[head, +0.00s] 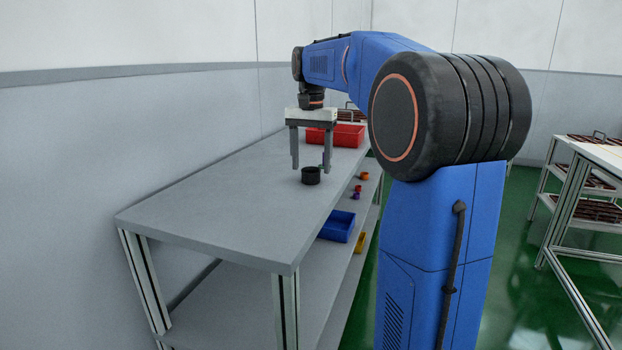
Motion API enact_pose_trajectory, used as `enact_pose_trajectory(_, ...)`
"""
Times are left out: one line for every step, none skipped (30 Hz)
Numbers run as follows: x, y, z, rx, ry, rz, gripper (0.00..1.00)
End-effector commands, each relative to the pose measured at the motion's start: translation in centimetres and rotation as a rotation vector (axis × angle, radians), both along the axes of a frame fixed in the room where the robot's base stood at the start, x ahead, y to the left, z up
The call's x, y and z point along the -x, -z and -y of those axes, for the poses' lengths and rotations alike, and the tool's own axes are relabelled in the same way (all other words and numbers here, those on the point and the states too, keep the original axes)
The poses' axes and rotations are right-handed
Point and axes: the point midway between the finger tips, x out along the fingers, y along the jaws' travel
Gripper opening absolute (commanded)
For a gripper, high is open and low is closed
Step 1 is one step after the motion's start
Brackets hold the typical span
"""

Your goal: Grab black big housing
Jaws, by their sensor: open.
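The black big housing (311,176) is a short black cylinder standing upright on the grey table top, near its right edge. My gripper (311,171) points straight down above the table. Its two grey fingers are spread wide and nothing is held between them. In the head view the housing appears between the fingertips, low down. I cannot tell from this single view whether the fingers are level with the housing or in front of or behind it.
Red bins (348,135) stand at the back of the grey table (215,200). The lower shelf holds a blue bin (337,226) and small orange, red and yellow parts. A wall borders the table's left side. The table's front half is clear. A white rack (590,180) stands at right.

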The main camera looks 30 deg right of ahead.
Motion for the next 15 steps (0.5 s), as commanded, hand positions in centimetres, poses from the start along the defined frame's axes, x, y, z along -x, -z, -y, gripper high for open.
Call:
enact_pose_trajectory(0.0, 0.6, 0.0, 0.0, 0.0, -0.001, 0.64)
enact_pose_trajectory(0.0, 0.9, 0.0, 0.0, 0.0, -0.001, 0.64)
enact_pose_trajectory(0.0, 1.3, 0.0, -0.001, 0.0, -0.001, 0.64)
enact_pose_trajectory(0.0, 1.5, 0.0, 0.0, 0.0, 0.0, 0.64)
enact_pose_trajectory(0.0, 1.6, 0.0, 0.0, 0.0, 0.0, 0.64)
enact_pose_trajectory(0.0, 1.8, 0.0, 0.001, 0.0, 0.001, 0.64)
enact_pose_trajectory(0.0, 1.8, 0.0, 0.001, 0.0, 0.001, 0.64)
enact_pose_trajectory(0.0, 1.9, 0.0, 0.0, 0.0, 0.001, 0.64)
enact_pose_trajectory(0.0, 1.9, 0.0, 0.0, 0.0, 0.001, 0.64)
enact_pose_trajectory(0.0, 1.9, 0.0, 0.0, 0.0, 0.001, 0.64)
enact_pose_trajectory(0.0, 1.9, 0.0, 0.0, 0.0, 0.001, 0.64)
enact_pose_trajectory(0.0, 1.9, 0.0, 0.0, 0.0, 0.001, 0.64)
enact_pose_trajectory(0.0, 1.9, 0.0, 0.0, 0.0, 0.001, 0.64)
enact_pose_trajectory(0.0, 1.9, 0.0, 0.0, 0.0, 0.001, 0.56)
enact_pose_trajectory(0.0, 1.9, 0.0, 0.0, 0.0, 0.001, 0.47)
